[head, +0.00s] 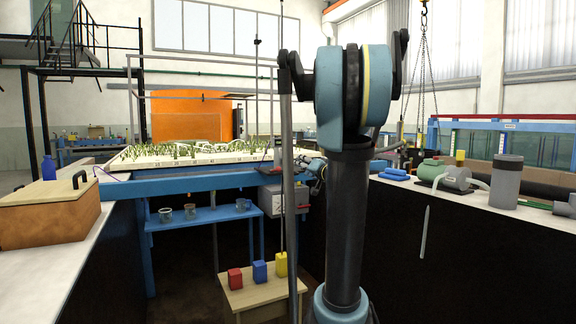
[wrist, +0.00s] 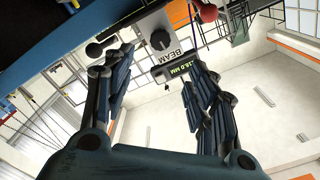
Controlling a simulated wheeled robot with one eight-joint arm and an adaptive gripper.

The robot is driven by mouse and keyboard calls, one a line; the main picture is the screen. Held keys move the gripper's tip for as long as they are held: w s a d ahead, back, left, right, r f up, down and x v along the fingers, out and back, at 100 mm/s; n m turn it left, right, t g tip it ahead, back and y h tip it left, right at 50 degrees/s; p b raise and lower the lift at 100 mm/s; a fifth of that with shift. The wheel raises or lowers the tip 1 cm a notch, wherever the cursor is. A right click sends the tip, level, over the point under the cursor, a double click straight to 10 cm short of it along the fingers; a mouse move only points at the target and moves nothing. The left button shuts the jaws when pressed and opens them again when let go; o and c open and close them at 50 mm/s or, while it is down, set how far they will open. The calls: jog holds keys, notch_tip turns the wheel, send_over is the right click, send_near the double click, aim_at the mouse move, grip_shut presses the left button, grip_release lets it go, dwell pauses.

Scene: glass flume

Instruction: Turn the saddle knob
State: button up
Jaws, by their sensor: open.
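In the wrist view a grey instrument box (wrist: 152,36) carries a round dark knob (wrist: 160,40) with a light pointer line. The word BEAM is printed beside it, and a lit display (wrist: 174,72) reads 18.0 MM. I cannot tell for certain that this is the saddle knob. My gripper (wrist: 158,66) is open, its two dark fingers spread to either side of the box's lower part, with nothing held between them. The knob appears beyond the fingertips. In the head view my gripper (head: 318,170) is small, beside the flume, partly hidden by my arm.
In the head view a model bed (head: 190,153) lies on the blue beam. A low table (head: 262,295) bears red, blue and yellow blocks. A wooden box (head: 48,215) stands left.

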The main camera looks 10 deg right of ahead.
aim_at(288, 161)
jog(key=x, duration=1.5)
jog(key=shift+w+a, duration=0.15)
jog(key=shift+w, duration=0.1)
jog(key=shift+c, duration=0.4)
jog(key=c, duration=1)
